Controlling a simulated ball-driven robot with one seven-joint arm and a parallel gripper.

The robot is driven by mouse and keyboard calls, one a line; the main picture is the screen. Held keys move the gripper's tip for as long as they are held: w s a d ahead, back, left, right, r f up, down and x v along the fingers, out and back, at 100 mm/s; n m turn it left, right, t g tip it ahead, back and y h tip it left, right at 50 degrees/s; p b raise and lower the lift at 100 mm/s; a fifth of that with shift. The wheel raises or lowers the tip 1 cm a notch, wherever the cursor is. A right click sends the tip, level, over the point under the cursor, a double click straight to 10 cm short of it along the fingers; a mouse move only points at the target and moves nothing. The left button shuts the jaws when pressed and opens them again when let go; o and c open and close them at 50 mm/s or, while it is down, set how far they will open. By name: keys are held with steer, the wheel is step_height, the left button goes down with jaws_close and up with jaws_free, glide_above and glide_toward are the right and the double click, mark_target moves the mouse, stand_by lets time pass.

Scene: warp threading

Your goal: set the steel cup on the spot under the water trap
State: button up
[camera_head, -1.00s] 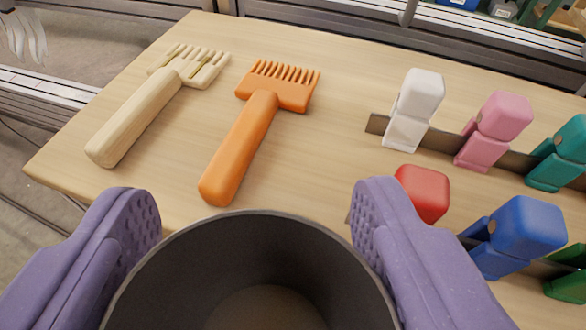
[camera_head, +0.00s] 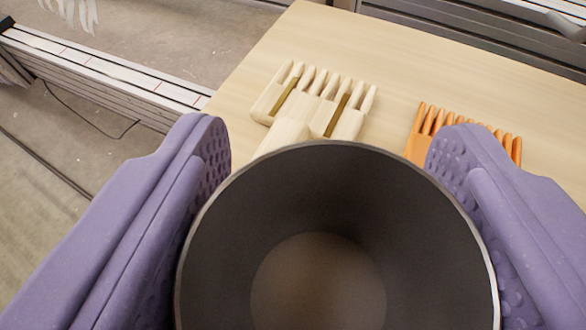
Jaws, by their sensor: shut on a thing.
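The steel cup (camera_head: 337,160) is a wide, dark grey, empty vessel at the bottom middle of the head view. Its open mouth faces the camera. My gripper (camera_head: 330,165) is shut on it, with one purple padded finger on its left side and the other on its right. The cup's outer wall and base are hidden. No water trap and no marked spot show in this view.
A wooden table (camera_head: 300,40) lies beyond the cup. A pale wooden comb-headed tool (camera_head: 345,90) and an orange one (camera_head: 432,122) lie on it, partly hidden by the cup and right finger. A metal rail (camera_head: 100,72) and concrete floor are at left.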

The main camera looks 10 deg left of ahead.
mark_target(323, 221)
steer(key=shift+f+b, duration=0.55)
steer(key=shift+f, duration=0.9)
steer(key=shift+f, duration=0.15)
steer(key=o, duration=1.1)
steer(key=shift+c, duration=0.2)
